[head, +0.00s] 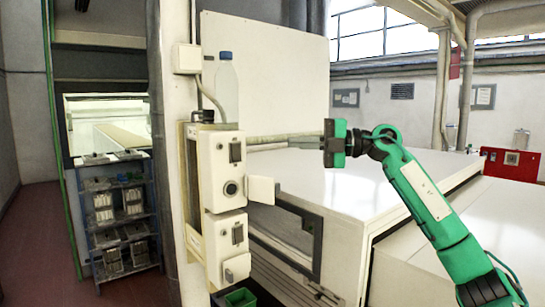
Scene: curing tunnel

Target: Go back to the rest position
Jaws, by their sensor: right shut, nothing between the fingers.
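My right gripper (292,141) is at the middle of the head view, with its arm coming in from the lower right. Its green and black body points left, towards the white control boxes on the post. The gripper is shut and holds nothing. Its grey fingers are small and hard to separate from the grey bars behind them. It shows above the white top of the large machine (350,190); I cannot tell the exact gap to the boxes. My left gripper is not in the view.
White control boxes (222,172) with a switch and knob stand left of the gripper. A clear bottle (226,88) with a blue cap stands above them. A blue shelf rack (121,215) is at the left. A green bin (240,298) is at the bottom. Red floor (40,250) is open at far left.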

